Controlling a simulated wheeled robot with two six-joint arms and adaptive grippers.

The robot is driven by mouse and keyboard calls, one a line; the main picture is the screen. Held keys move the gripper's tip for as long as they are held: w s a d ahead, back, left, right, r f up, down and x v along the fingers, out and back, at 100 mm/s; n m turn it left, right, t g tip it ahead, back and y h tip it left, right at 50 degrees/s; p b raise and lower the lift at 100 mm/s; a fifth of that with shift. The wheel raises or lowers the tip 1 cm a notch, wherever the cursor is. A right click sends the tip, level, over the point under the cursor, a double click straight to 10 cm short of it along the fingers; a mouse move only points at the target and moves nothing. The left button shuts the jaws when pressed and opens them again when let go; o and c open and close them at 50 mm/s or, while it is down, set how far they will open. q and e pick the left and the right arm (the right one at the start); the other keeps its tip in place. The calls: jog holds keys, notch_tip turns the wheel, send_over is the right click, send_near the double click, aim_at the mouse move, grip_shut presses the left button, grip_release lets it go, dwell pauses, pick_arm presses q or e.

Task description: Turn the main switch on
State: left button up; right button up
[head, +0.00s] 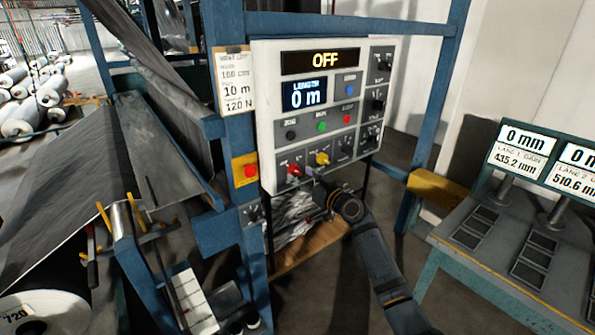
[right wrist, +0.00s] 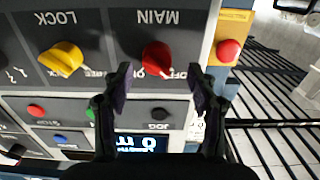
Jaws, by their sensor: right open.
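The main switch (head: 294,170) is a red knob low on the left of the white control panel (head: 262,110). It also shows in the right wrist view (right wrist: 157,58), under the upside-down label MAIN. The panel's top display (head: 325,60) reads OFF. My right gripper (head: 314,180) is open just in front of the panel's lower edge. In the right wrist view its two fingertips (right wrist: 160,80) stand on either side of the red knob's line, with nothing between them. Contact with the knob is not visible. My left gripper is not in view.
A yellow LOCK knob (right wrist: 62,58) sits beside the main switch. A red button on a yellow box (head: 250,170) is left of the panel. Blue frame posts surround the panel. A bench with displays (head: 520,155) stands at the right, and a large roll (head: 45,312) at lower left.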

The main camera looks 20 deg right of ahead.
jog(key=shift+d+x, duration=0.1)
jog(key=shift+x, duration=0.55)
jog(key=shift+d+x, duration=0.15)
jog(key=shift+x, duration=0.5)
jog(key=shift+f, duration=0.15)
jog(key=shift+a, duration=0.1)
jog(key=shift+c, duration=1.2)
jog(key=c, duration=0.9)
